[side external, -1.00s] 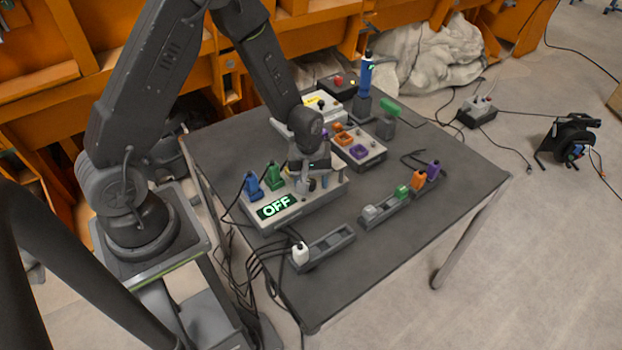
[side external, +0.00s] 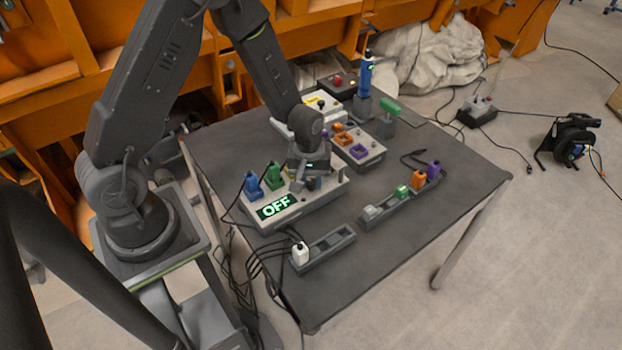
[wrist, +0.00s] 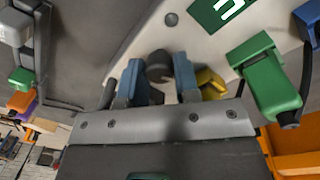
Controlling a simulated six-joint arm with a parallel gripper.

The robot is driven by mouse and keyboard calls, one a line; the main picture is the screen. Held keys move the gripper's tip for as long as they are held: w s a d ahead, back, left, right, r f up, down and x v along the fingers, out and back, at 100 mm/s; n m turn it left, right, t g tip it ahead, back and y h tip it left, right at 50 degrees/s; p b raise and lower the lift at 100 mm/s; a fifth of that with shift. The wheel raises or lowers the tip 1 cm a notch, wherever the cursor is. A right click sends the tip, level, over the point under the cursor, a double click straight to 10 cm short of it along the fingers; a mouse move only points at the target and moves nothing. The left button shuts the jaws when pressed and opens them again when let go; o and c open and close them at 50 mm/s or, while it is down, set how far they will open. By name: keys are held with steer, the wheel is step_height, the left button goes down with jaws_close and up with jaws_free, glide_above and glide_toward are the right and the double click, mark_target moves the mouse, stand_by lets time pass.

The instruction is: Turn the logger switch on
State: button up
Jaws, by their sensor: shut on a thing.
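The pale logger box (side external: 318,203) stands on the near left part of the dark table, and its display (side external: 275,206) reads OFF in green. In the wrist view, part of the display (wrist: 217,10) shows at the top of the pale panel. My gripper (side external: 309,184) is down at the right part of the box. In the wrist view, the two blue-grey fingers of my gripper (wrist: 158,76) stand on either side of a dark round-topped switch knob (wrist: 159,63) and are shut on it. The knob's base is partly hidden by the fingers.
A green plug (wrist: 262,72) and a blue plug (side external: 252,184) sit on the box left of my gripper. A yellow part (wrist: 210,82) is close beside the fingers. A grey rack with a white piece (side external: 300,253) lies in front; another rack (side external: 385,208) is to the right.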

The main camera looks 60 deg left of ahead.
mark_target(309, 181)
steer(key=o, duration=0.9)
steer(key=r, duration=1.4)
steer(key=shift+s+a, duration=0.2)
